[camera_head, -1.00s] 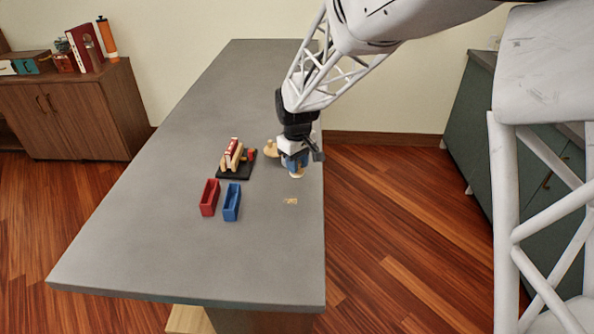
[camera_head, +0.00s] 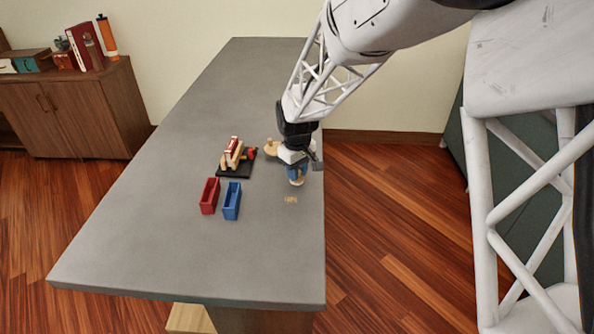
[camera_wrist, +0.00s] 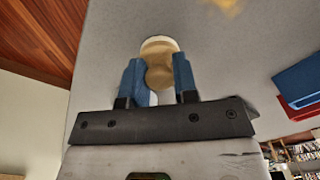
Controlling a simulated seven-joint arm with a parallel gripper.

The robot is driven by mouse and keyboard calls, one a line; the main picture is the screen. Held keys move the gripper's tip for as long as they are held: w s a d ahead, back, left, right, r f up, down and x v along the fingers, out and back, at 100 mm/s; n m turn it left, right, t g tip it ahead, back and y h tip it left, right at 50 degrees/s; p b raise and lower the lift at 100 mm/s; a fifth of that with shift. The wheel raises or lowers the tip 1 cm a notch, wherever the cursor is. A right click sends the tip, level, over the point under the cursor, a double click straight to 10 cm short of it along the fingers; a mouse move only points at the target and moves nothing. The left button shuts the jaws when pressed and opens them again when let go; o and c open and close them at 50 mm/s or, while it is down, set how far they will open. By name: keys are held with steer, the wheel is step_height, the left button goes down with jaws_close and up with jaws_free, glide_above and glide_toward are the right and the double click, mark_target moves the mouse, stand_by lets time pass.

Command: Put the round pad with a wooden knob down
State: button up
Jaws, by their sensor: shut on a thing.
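My gripper (camera_head: 297,175) is over the right part of the grey table (camera_head: 150,235), near its right edge. In the wrist view its two blue fingers (camera_wrist: 158,66) are shut on the wooden knob of the round pad (camera_wrist: 159,44). The pad is tan with a pale rim and lies beyond the fingertips. In the head view only a small tan part of the pad (camera_head: 297,183) shows under the fingers. I cannot tell whether it touches the table.
A red bin (camera_head: 209,197) and a blue bin (camera_head: 232,201) stand to the left. Behind them is a black stand (camera_head: 234,172) with wooden and red parts. A tan round piece (camera_head: 272,147) is behind my gripper. A small yellowish patch (camera_head: 290,199) lies in front. The table's near part is clear.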

steer(key=shift+f, duration=0.15)
steer(key=o, duration=1)
steer(key=shift+c, duration=0.2)
step_height(320, 180, up, 12)
stand_by(0.7)
steer(key=shift+s+d+r, duration=0.1)
steer(key=shift+r, duration=0.1)
